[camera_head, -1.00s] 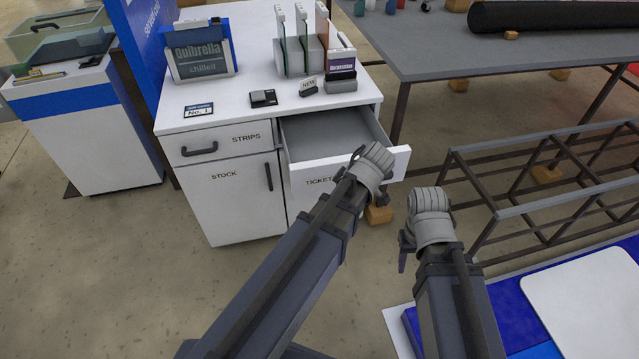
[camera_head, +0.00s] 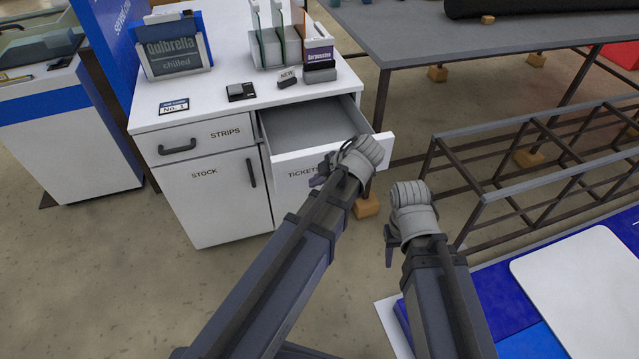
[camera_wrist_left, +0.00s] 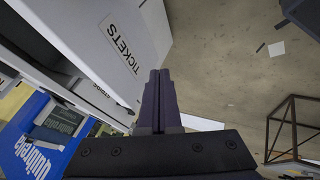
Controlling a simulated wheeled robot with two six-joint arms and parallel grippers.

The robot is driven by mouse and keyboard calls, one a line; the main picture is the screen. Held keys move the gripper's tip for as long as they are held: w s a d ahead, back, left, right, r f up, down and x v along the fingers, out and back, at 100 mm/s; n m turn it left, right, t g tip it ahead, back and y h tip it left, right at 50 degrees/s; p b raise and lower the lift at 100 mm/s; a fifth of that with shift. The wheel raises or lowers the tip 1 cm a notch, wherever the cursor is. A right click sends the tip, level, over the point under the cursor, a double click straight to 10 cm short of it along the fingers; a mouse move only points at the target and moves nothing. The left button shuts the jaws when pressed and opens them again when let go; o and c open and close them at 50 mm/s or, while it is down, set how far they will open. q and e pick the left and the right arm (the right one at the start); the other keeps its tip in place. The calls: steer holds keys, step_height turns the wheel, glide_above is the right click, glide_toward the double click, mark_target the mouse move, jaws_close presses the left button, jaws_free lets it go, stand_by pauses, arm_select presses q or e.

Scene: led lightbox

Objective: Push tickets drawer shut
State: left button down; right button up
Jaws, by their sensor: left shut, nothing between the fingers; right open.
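The tickets drawer (camera_head: 289,165) is pulled out of the white cabinet (camera_head: 210,205), and its grey inside (camera_head: 310,125) looks empty. Its front with the TICKETS label also shows in the left wrist view (camera_wrist_left: 105,60). My left gripper (camera_head: 318,177) is shut and empty close to the drawer front, by the label; I cannot tell whether it touches. Its closed fingers show in the left wrist view (camera_wrist_left: 158,100), beside the drawer front. The drawer's handle is not visible. My right gripper (camera_head: 390,250) is open, lower and to the right, away from the drawer.
The cabinet top holds a Quibrella sign (camera_head: 172,45), a file rack (camera_head: 278,45) and small items. Bare floor (camera_head: 130,270) lies in front of the cabinet.

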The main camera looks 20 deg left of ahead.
arm_select(q)
steer(key=w+a+f+b, duration=0.1)
steer(key=a+f, duration=0.1)
steer(key=w+a+f+b, duration=0.2)
steer(key=shift+w+a+f, duration=0.2)
steer(key=shift+a, duration=0.15)
steer(key=shift+w+a, duration=0.35)
steer(key=shift+w, duration=0.1)
glide_above(284, 137)
steer(key=s, duration=0.1)
steer(key=shift+d, duration=0.3)
steer(key=shift+w+a, duration=0.35)
steer(key=shift+w, duration=0.05)
steer(key=shift+r, duration=0.1)
